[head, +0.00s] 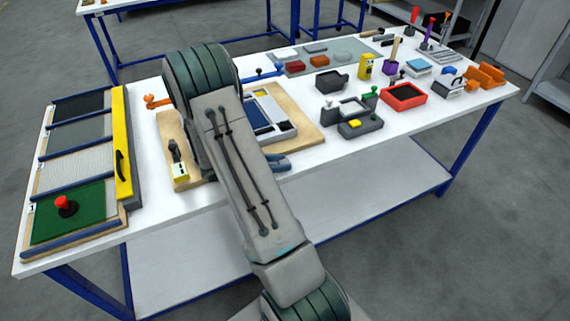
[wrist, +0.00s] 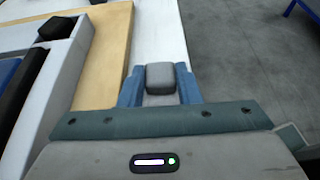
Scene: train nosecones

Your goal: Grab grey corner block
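A small grey block (wrist: 160,77) with rounded corners sits between the blue fingers of my gripper (wrist: 159,84) in the wrist view. The fingers press against both of its sides, so my gripper looks shut on it. White table surface shows beneath and beyond it. In the head view, my gripper's blue fingers (head: 279,163) show just right of my arm near the table's front edge. The block itself cannot be made out there.
A wooden board (head: 304,121) with a white-framed tray lies beside my gripper. A dark block (wrist: 57,27) sits on the tray's frame. A yellow-labelled tool (head: 180,166) stands left of my arm. A dark grey fixture (head: 361,125) and a red tray (head: 404,96) lie to the right.

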